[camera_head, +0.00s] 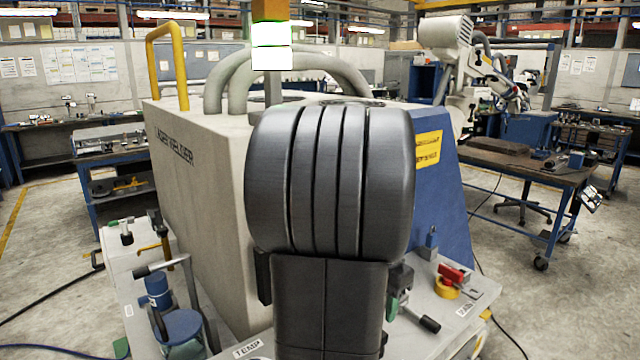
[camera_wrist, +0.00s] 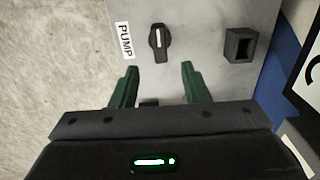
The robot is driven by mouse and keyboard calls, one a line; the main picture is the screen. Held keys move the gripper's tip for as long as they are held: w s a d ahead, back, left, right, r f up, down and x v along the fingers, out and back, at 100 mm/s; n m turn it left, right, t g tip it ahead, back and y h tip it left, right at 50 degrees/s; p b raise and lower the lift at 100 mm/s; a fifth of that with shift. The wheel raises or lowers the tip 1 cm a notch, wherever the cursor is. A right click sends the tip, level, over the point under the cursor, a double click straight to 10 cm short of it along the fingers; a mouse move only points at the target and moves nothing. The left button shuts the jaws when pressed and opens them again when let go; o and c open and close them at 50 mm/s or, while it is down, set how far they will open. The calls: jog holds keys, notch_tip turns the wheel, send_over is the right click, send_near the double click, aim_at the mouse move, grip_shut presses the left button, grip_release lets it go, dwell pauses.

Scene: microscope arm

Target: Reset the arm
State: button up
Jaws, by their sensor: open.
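In the wrist view my gripper (camera_wrist: 159,68) is open, its two green fingers spread apart with nothing between them. Just beyond the fingertips a black knob (camera_wrist: 159,42) with a white mark sits on a light grey panel (camera_wrist: 200,25), beside a label (camera_wrist: 124,41) reading PUMP. The knob is apart from the fingers. A black square socket-like block (camera_wrist: 240,45) is to its right. No thing plainly showing as the arm to reset can be told.
A big grey welder housing (camera_head: 205,190) stands behind my arm. On its front ledge are a blue round fixture (camera_head: 180,332), a TEMP label (camera_head: 247,348) and a red block (camera_head: 453,273) by a yellow ring (camera_head: 445,289). A workbench (camera_head: 535,170) is at right, with open floor around it.

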notch_tip(320, 180, down, 10)
jog(key=shift+r, duration=0.1)
jog(key=n, duration=0.5)
jog(key=shift+r, duration=0.1)
jog(key=shift+n, duration=2.1)
jog(key=shift+s, duration=0.1)
